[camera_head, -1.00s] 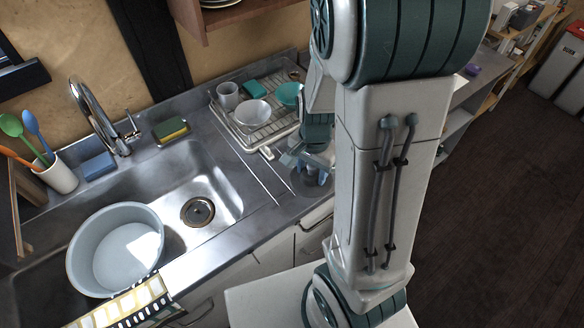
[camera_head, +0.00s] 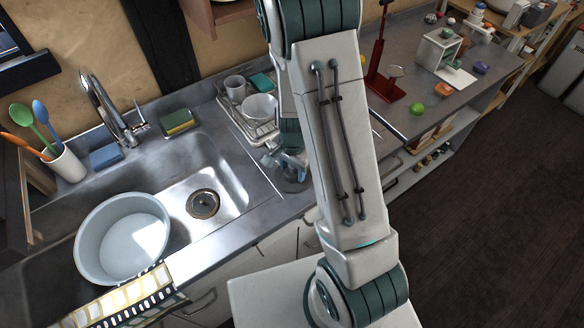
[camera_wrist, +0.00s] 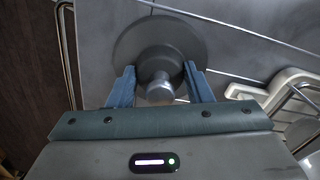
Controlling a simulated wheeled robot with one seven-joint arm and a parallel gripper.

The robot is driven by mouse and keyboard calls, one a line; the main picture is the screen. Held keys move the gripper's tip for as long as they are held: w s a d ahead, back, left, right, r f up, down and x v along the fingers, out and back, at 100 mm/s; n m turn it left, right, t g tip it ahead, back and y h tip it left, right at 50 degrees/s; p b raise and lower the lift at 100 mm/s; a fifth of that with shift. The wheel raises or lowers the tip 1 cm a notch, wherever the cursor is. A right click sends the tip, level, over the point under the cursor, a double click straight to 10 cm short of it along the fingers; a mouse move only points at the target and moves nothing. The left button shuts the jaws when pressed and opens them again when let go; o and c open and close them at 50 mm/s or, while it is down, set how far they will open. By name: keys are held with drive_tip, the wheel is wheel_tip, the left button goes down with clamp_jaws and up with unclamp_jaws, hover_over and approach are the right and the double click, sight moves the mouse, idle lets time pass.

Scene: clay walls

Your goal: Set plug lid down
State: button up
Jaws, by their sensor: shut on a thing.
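The plug lid (camera_wrist: 135,38) is a dark round disc with a shiny metal knob (camera_wrist: 160,88) on top. In the wrist view the two blue fingers of my gripper (camera_wrist: 160,73) stand on either side of the knob and are shut on it. In the head view the lid (camera_head: 294,184) shows as a dark disc under my gripper (camera_head: 284,164), on or just above the metal counter to the right of the sink. My arm partly hides it. I cannot tell whether its underside touches the counter.
A dish rack (camera_head: 246,125) with a cup and bowl stands behind my gripper; it also shows in the wrist view (camera_wrist: 270,98). The sink (camera_head: 170,180) with a large basin (camera_head: 122,283) is left. The counter at right holds a red stand (camera_head: 378,78) and small coloured objects.

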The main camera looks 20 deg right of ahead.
drive_tip(key=shift+f, duration=0.2)
drive_tip(key=o, duration=1.1)
drive_tip(key=shift+c, duration=0.2)
drive_tip(key=shift+r, duration=0.15)
wheel_tip(320, 180, up, 12)
drive_tip(key=s+r+n+t, duration=0.3)
drive_tip(key=s+r+n, duration=0.8)
drive_tip(key=s+r, duration=0.3)
drive_tip(key=shift+a+r, duration=0.25)
drive_tip(key=shift+r, duration=0.15)
